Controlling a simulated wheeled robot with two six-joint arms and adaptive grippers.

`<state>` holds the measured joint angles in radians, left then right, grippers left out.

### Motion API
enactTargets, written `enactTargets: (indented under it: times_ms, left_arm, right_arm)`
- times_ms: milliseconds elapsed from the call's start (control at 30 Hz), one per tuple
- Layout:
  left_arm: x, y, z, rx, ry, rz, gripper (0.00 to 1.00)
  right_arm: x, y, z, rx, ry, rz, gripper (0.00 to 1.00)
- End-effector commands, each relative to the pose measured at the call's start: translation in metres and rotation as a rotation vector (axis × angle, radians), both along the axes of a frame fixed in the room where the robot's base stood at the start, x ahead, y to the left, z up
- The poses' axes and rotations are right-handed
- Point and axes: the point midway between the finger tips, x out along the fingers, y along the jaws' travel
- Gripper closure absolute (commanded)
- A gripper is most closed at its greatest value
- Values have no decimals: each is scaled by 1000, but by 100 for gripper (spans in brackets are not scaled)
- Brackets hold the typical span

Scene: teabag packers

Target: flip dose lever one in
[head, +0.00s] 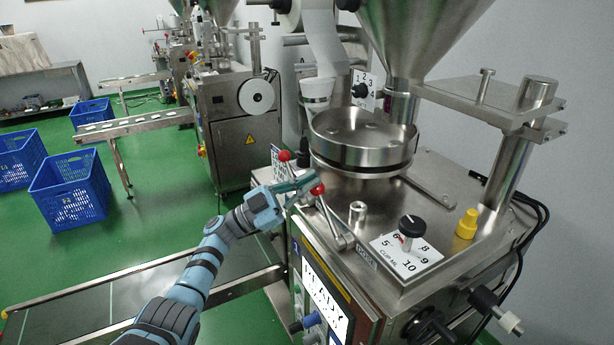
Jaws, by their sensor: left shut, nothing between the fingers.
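A steel dose lever with a red ball knob (318,188) rises from the front left edge of the machine top. A second red ball knob (284,156) stands behind it, farther left, by a small labelled plate. My left gripper (312,182) is shut and empty, its fingertips at the nearer red knob; I cannot tell whether they touch it. My blue left arm reaches in from the lower left. My right gripper is not in view.
A steel round pan (362,140) sits behind the levers. A black dial (411,226) on a numbered white plate and a yellow cap (467,223) stand to the right. A conveyor (60,296) runs at lower left. Blue crates (68,190) stand on the green floor.

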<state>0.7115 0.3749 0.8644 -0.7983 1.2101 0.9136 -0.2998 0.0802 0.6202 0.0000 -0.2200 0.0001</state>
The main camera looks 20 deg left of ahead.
Motion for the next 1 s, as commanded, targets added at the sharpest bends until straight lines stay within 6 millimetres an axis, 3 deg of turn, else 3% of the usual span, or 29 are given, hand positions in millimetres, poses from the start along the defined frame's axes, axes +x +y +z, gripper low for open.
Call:
enactTargets:
  times_ms: [33,67,100,200,500,1000]
  left_arm:
    - [-3,-3,23,0,-1,-1,100]
    - [-5,-1,22,1,0,-1,100]
    - [-11,9,6,4,1,3,100]
    - [-23,26,-10,4,1,-1,100]
    - [-49,63,-32,1,-1,-7,100]
    - [-53,69,-33,1,-1,-4,100]
  right_arm:
    - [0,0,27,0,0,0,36]
    - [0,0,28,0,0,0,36]
    - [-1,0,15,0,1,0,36]
    - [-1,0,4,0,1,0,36]
    - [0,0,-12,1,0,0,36]
    - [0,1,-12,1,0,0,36]
